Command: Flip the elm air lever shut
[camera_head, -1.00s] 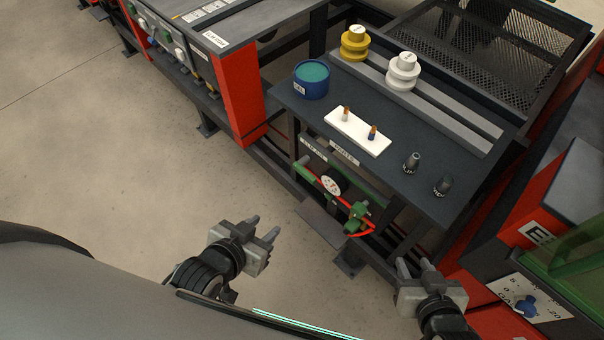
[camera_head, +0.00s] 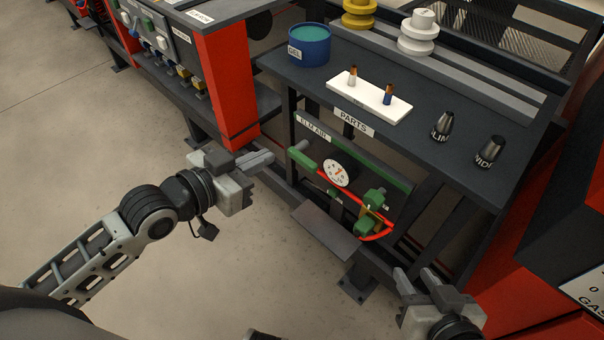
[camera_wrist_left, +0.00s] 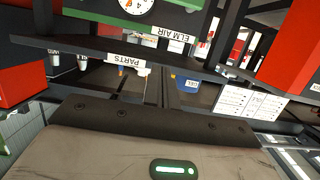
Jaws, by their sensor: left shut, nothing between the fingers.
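The elm air panel carries the label "ELM AIR" (camera_head: 313,129) and hangs under the front edge of the parts table. It has a round white gauge (camera_head: 336,173), a red hose and a green fitting (camera_head: 302,156) at its left end. A green valve body (camera_head: 374,198) with a small yellowish piece sits at its lower right; I cannot tell surely which piece is the lever. My left gripper (camera_head: 266,157) is shut and empty, just left of the green fitting, apparently apart from it. My right gripper (camera_head: 414,276) is open and empty, below and right of the valve.
The dark table (camera_head: 300,78) above holds a blue gel tub (camera_head: 309,46), a white block (camera_head: 369,100) with two nozzles and two dark cups. A red cabinet post (camera_head: 226,85) stands close behind my left gripper. A grey plate (camera_head: 325,233) juts out below the panel. Floor at left is clear.

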